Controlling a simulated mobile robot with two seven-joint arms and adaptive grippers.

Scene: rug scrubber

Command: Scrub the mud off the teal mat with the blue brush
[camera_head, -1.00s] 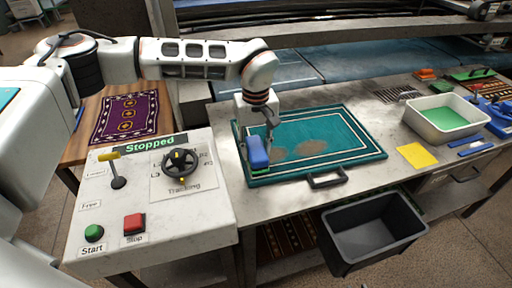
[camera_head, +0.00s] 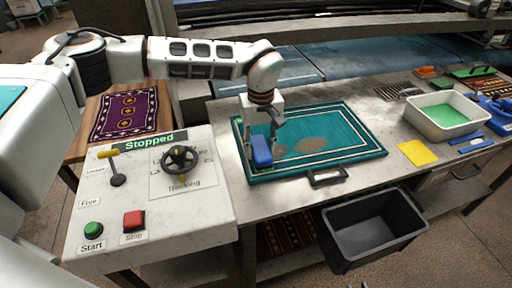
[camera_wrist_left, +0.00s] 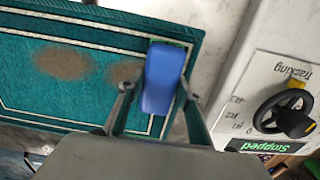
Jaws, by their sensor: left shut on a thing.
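The teal mat (camera_head: 345,132) with a white border line lies on the grey table. Brown mud shows on it as a larger patch (camera_head: 312,145) near the middle and a smaller one left of it, partly behind the brush. In the left wrist view both mud patches (camera_wrist_left: 65,63) show. My left gripper (camera_head: 264,140) is shut on the blue brush (camera_head: 262,152), over the mat's left end. The brush also shows between the fingers in the left wrist view (camera_wrist_left: 163,78). Whether its bristles touch the mat I cannot tell. My right gripper is not in view.
A control panel (camera_head: 210,215) reading "Stopped" stands left of the mat. A black handle (camera_head: 327,178) is at the mat's front edge. A black bin (camera_head: 372,228) stands below. A yellow cloth (camera_head: 418,153) and a white tub (camera_head: 409,112) with green contents lie right.

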